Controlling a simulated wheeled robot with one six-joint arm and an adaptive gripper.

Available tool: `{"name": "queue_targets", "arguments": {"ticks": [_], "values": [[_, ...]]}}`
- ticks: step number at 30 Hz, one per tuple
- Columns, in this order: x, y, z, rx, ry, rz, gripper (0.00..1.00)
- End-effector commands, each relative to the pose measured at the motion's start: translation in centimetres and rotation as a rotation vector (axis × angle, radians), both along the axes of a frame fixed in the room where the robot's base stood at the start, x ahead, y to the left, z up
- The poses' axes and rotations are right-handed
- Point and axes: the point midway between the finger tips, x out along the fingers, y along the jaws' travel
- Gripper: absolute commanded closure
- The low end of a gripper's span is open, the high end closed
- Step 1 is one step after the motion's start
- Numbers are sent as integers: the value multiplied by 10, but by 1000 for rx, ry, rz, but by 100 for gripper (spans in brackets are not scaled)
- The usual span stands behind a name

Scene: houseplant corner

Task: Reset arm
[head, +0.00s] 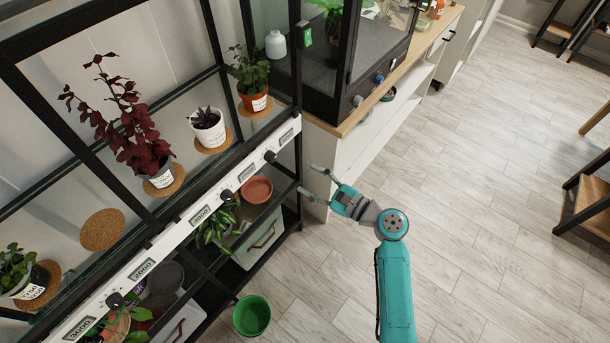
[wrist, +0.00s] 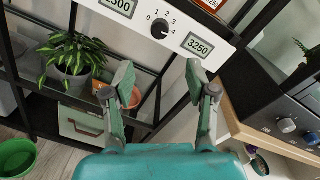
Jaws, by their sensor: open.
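My gripper (head: 316,181) is open and empty at the end of my teal arm. In the head view it is in front of the black shelf's right end, beside the wooden-topped cabinet. In the wrist view its two fingers (wrist: 164,88) stand apart, below a white panel (wrist: 195,20) with a black knob (wrist: 160,28) and small number displays. No object is between the fingers. I cannot tell whether a fingertip touches the shelf or the cabinet.
Potted plants, including a dark red one (head: 144,150), stand on the shelf. An empty terracotta dish (head: 257,189) sits lower. A green bucket (head: 252,316) is on the floor. The cabinet (head: 350,160) is close to my gripper. Floor to the right (head: 480,210) is clear.

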Motion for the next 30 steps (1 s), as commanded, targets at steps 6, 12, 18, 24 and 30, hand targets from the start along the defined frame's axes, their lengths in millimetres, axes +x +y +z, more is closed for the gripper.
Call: {"name": "queue_targets", "arguments": {"ticks": [6, 12, 18, 24, 30], "values": [[0, 0, 0, 0, 0, 0, 43], [0, 0, 0, 0, 0, 0, 43], [-5, -2, -7, -22, -4, -15, 43], [-42, -17, -54, -197, -51, -118, 43], [-100, -45, -101, -480, -136, -233, 43]]}}
